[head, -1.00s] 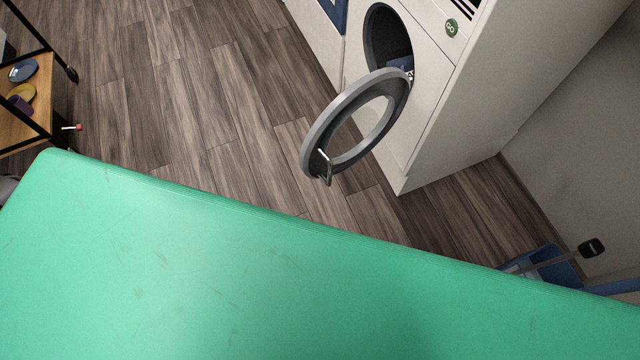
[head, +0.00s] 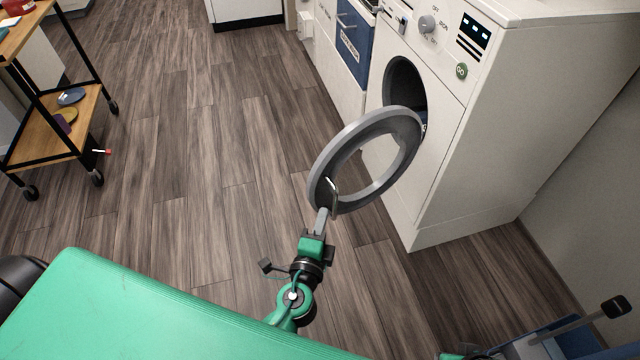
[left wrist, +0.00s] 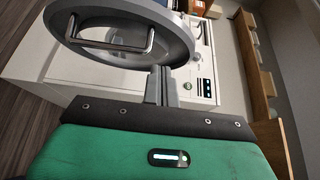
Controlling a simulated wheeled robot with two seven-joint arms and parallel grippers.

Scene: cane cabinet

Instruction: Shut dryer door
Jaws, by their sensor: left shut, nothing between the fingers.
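The dryer (head: 475,135) is a white machine at the right of the head view. Its round grey door (head: 335,150) stands wide open, swung out from the dark drum opening (head: 399,82). A metal bar handle (head: 335,198) is on the door near its free edge. My left gripper (head: 321,215) is shut and empty, just below the handle and close to the door's lower rim; contact cannot be told. In the left wrist view the closed fingers (left wrist: 161,78) point at the door ring (left wrist: 180,38), with the handle (left wrist: 148,42) to their left.
A wooden-shelved cart (head: 75,110) on wheels stands at the left. A blue bin (head: 590,335) with a grey-handled tool is at the lower right near the wall. The wood floor between cart and door is clear.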

